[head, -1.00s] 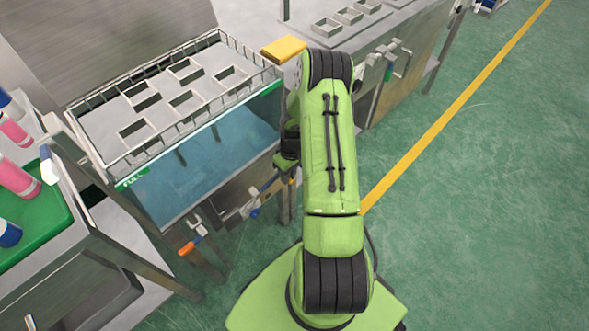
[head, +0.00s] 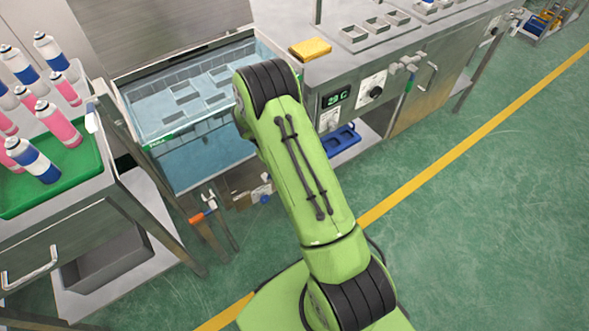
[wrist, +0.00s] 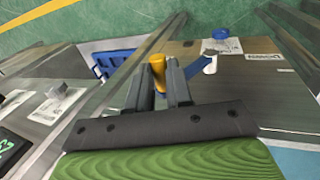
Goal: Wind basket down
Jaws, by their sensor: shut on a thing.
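The basket (head: 205,103) with its square openings sits down inside the water tank (head: 205,165), below the rim and under bluish water. In the wrist view my gripper (wrist: 160,85) is shut on a yellow-orange crank handle (wrist: 157,66), which stands between its two fingers. In the head view my green arm hides the gripper and the handle at the front right of the tank.
An orange-handled valve (head: 197,217) sticks out below the tank. A green tray (head: 85,160) with several spray cans stands left. A yellow sponge (head: 310,48) lies on the counter right. Green floor is clear to the right.

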